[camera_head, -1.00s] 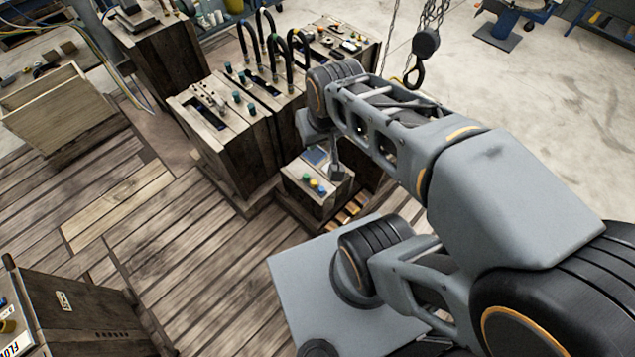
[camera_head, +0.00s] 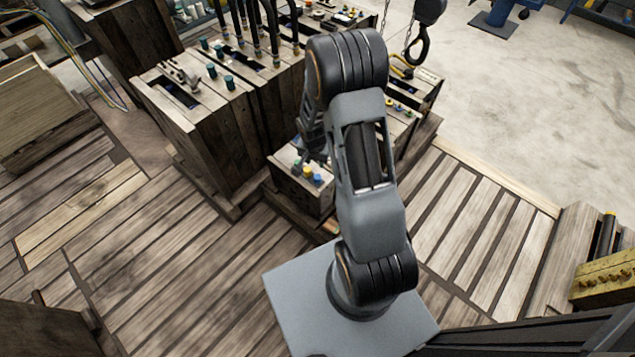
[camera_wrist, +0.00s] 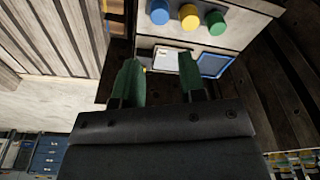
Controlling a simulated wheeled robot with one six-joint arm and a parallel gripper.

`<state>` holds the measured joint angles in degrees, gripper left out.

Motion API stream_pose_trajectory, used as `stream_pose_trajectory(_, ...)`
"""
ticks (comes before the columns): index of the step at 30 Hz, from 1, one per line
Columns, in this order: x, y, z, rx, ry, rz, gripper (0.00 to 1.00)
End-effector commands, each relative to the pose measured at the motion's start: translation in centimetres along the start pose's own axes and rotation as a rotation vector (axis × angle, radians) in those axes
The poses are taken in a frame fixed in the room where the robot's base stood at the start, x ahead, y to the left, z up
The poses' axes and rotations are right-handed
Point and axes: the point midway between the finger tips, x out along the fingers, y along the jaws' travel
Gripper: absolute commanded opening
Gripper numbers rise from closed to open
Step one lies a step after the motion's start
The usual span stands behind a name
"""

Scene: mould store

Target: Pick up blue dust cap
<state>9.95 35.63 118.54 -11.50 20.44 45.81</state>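The blue dust cap (camera_wrist: 158,12) is a round cap at the top of the wrist view, leftmost in a row on a pale panel. A yellow cap (camera_wrist: 189,17) and a green cap (camera_wrist: 216,22) stand beside it. In the head view the blue cap (camera_head: 318,180) is at the right end of the row on a low wooden box. My gripper (camera_wrist: 159,60) is open and empty. Its fingers stop short of the caps, with the blue cap beyond the gap. In the head view my arm hides most of the gripper.
In the wrist view a white card (camera_wrist: 168,58) and a blue-framed plate (camera_wrist: 214,65) lie near the caps. In the head view a taller crate (camera_head: 222,125) stands left of the low box (camera_head: 312,197). A hook (camera_head: 420,45) hangs behind my arm. Plank floor is clear at left.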

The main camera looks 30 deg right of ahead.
Motion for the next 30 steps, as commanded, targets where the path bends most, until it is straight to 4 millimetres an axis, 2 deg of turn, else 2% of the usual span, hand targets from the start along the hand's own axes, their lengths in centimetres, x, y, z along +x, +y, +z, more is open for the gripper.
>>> stream_pose_trajectory(1,1.5,0.1,0.1,0.002,-0.004,0.003,0.38)
stream_pose_trajectory(3,2.8,0.1,0.1,0.002,-0.004,0.003,0.38)
stream_pose_trajectory(9,5.8,0.1,0.1,0.002,-0.003,0.002,0.38)
stream_pose_trajectory(18,7.7,0.1,0.1,0.002,-0.002,0.001,0.38)
stream_pose_trajectory(24,10.4,0.1,0.0,0.001,-0.002,0.002,0.38)
stream_pose_trajectory(30,12.2,0.1,0.0,0.002,-0.002,0.001,0.38)
